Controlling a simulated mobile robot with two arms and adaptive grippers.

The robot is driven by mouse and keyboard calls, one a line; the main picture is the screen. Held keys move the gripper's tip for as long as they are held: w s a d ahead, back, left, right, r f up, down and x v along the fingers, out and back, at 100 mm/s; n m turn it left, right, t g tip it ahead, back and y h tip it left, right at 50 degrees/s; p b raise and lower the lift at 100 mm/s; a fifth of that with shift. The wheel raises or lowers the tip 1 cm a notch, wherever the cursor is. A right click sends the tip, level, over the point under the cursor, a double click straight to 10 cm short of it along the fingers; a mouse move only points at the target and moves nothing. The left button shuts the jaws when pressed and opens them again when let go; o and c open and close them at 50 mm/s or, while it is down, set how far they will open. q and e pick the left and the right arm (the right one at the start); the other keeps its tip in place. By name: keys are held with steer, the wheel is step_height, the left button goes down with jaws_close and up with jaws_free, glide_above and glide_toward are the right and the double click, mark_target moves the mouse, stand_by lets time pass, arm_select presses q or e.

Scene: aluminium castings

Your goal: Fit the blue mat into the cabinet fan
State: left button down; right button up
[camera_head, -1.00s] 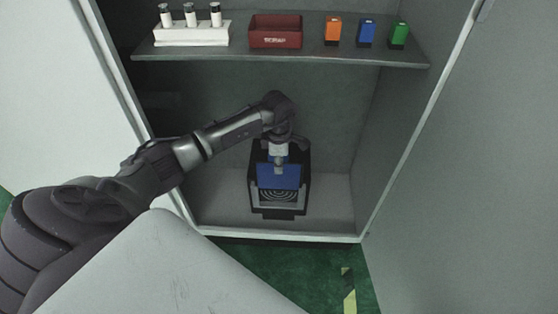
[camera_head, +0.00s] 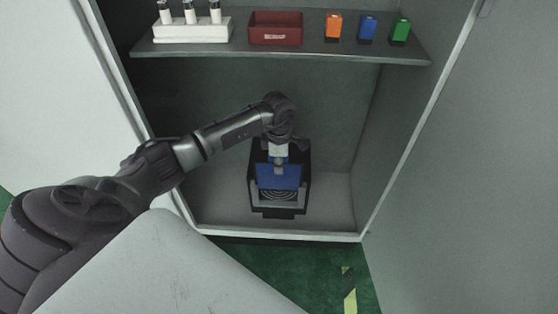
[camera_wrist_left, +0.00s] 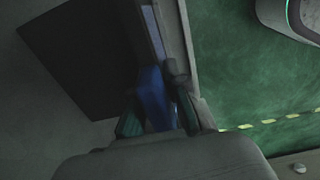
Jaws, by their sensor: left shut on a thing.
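The blue mat (camera_head: 278,177) is at the black cabinet fan (camera_head: 280,209), which stands on the cabinet floor. My left gripper (camera_head: 279,166) is above the fan and shut on the mat, which covers the fan's upper part; the ringed grille shows below it. In the left wrist view the mat (camera_wrist_left: 155,100) is a blue strip between the fingers (camera_wrist_left: 157,118). I cannot tell from these frames whether the mat is seated in the fan or just held over it. My right gripper is not in view.
The cabinet shelf (camera_head: 300,52) above the arm holds a white rack (camera_head: 192,30) with several vials, a red bin (camera_head: 275,28), and orange (camera_head: 333,25), blue (camera_head: 367,27) and green (camera_head: 400,30) boxes. Cabinet walls stand close on both sides. The floor right of the fan is clear.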

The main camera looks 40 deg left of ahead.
mark_target(266, 179)
arm_select(q)
steer(key=shift+f, duration=0.3)
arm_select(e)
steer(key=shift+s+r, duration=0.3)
arm_select(q)
steer(key=shift+f+b, duration=0.75)
steer(key=shift+b, duration=0.1)
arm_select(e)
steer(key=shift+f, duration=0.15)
arm_select(q)
steer(key=shift+f+b, duration=0.3)
steer(key=shift+f, duration=0.15)
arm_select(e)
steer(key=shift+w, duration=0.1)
arm_select(q)
steer(key=shift+f+b, duration=0.35)
steer(key=shift+f, duration=0.05)
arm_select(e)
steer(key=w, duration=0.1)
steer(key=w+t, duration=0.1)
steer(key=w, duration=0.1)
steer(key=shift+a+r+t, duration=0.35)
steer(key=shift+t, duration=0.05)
arm_select(q)
steer(key=shift+f, duration=0.25)
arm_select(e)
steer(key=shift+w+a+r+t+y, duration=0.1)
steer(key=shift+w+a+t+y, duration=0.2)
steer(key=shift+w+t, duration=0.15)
